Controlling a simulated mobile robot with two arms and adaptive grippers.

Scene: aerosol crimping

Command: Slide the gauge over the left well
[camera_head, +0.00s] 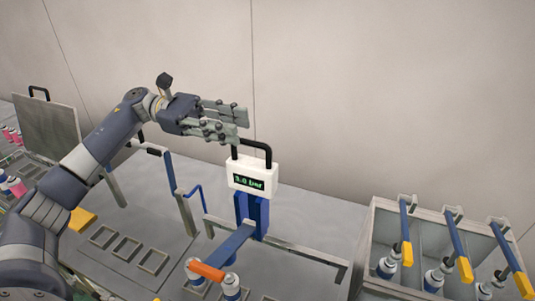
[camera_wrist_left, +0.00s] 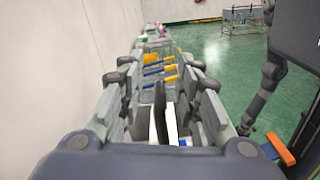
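The gauge (camera_head: 251,178) is a white box with a green "3.8 bar" display and a black loop handle, above a blue post in the head view. My left gripper (camera_head: 242,129) is beside and above the handle, fingers apart. In the left wrist view the gauge's white body (camera_wrist_left: 170,122) and dark handle show between the open fingers of my left gripper (camera_wrist_left: 164,85), with no visible grasp. Two cans, a left can (camera_head: 195,271) and a right can (camera_head: 232,287), stand below the blue lever; I cannot make out the wells under them. My right gripper is not in view.
A blue lever (camera_head: 232,243) with an orange end (camera_head: 207,271) reaches forward from the post. Empty rectangular frames (camera_head: 127,248) lie on the bench at left. A grey bin (camera_head: 368,232) with cans and blue-yellow levers stands at right. The wall is behind.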

